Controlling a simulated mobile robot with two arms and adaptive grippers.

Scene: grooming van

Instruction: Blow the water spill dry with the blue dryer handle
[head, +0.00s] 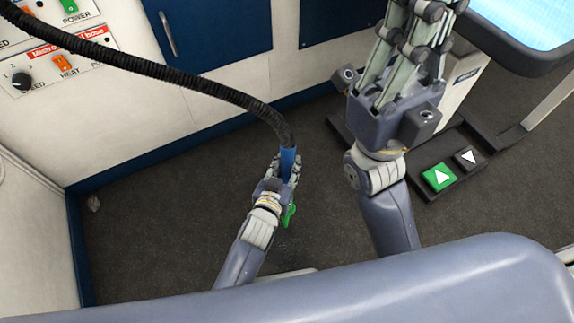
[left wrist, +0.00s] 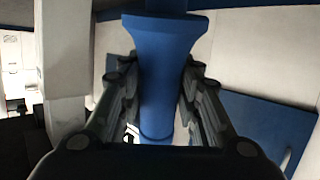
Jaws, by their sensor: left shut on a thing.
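My left gripper (head: 284,172) is shut on the blue dryer handle (head: 287,160), low over the dark floor. The handle fills the middle of the left wrist view (left wrist: 158,75), between both fingers. A black ribbed hose (head: 190,85) runs from the handle to the upper left. A small green part (head: 288,215) shows just below the left gripper; I cannot tell if it belongs to the handle. No clear water spill shows; faint specks lie on the floor near the green part. My right gripper (head: 420,22) is raised at upper centre right, with no held thing visible; its opening is unclear.
A wall panel with a speed knob (head: 21,81) and orange heat switch (head: 64,64) is at upper left. Blue cabinet doors (head: 218,28) line the wall. A floor pedal with a green up button (head: 439,177) lies at right, near a blue-topped table (head: 530,20).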

